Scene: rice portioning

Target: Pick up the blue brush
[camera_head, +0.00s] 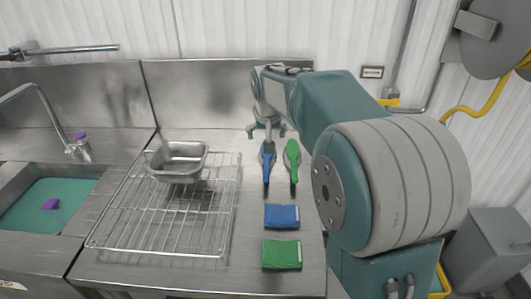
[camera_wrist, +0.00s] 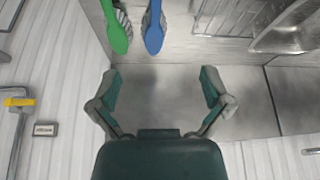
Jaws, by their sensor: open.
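The blue brush (camera_head: 267,160) lies on the steel counter in the head view, with the green brush (camera_head: 292,160) just to its right. In the wrist view the blue brush (camera_wrist: 154,32) is at the top middle, its bristles partly showing, and the green brush (camera_wrist: 116,30) is to its left. My gripper (camera_head: 267,131) is above the far end of the blue brush in the head view. In the wrist view my gripper (camera_wrist: 158,85) has its fingers spread wide with nothing between them. The blue brush lies beyond the fingertips, apart from them.
A wire rack (camera_head: 160,225) holds a metal pan (camera_head: 180,161) to the left. A blue cloth (camera_head: 282,217) and a green cloth (camera_head: 282,254) lie nearer on the counter. A sink (camera_head: 45,205) with a faucet is far left. A steel backsplash (camera_head: 205,95) stands behind.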

